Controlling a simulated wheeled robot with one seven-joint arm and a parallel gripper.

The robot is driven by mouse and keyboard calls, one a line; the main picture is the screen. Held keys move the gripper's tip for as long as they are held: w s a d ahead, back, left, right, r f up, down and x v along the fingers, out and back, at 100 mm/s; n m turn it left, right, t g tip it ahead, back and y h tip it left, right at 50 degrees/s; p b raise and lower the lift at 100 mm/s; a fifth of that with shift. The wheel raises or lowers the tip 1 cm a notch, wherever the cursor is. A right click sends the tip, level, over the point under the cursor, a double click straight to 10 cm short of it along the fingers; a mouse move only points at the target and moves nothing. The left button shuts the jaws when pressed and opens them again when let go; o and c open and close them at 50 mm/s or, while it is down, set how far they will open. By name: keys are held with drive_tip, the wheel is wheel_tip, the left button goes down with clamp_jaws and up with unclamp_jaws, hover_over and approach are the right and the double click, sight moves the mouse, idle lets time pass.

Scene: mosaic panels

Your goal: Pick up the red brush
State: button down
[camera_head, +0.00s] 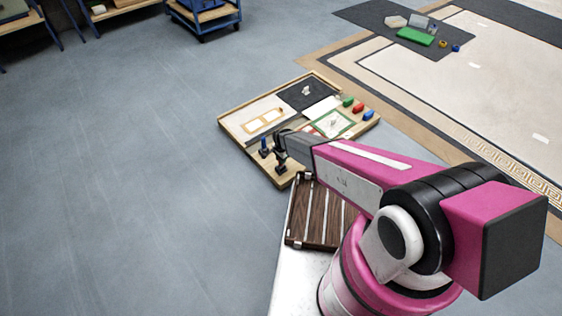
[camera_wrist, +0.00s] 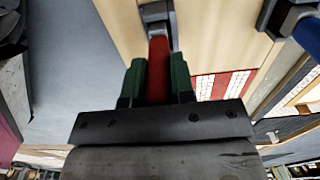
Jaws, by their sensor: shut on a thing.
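My gripper (camera_wrist: 158,85) is shut on the red brush (camera_wrist: 158,58), whose red handle shows between the two green finger pads in the wrist view. The far end of the handle meets a dark grey holder (camera_wrist: 157,14) on the pale wooden board. I cannot tell whether the brush is seated in the holder or just clear of it. In the head view my gripper (camera_head: 281,153) is over the near left edge of the board; the brush itself does not show clearly there.
A blue-handled tool (camera_head: 264,146) stands left of my gripper. The wooden board (camera_head: 236,109) lies on the floor with several panels, plus green (camera_head: 347,102), red (camera_head: 358,108) and blue (camera_head: 368,116) pieces at right. A slatted dark wood surface (camera_head: 318,215) is nearer. Floor at left is clear.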

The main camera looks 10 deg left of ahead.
drive_tip(key=shift+r, duration=0.6)
drive_tip(key=r, duration=0.1)
drive_tip(key=s+r, duration=0.1)
drive_tip(key=r, duration=0.1)
drive_tip(key=shift+a+r, duration=0.15)
drive_tip(key=shift+r, duration=0.1)
drive_tip(key=s+a+r, duration=0.4)
drive_tip(key=s+r, duration=0.2)
drive_tip(key=s, duration=0.3)
drive_tip(key=shift+s+a, duration=0.25)
drive_tip(key=shift+a, duration=0.15)
drive_tip(key=shift+r, duration=0.1)
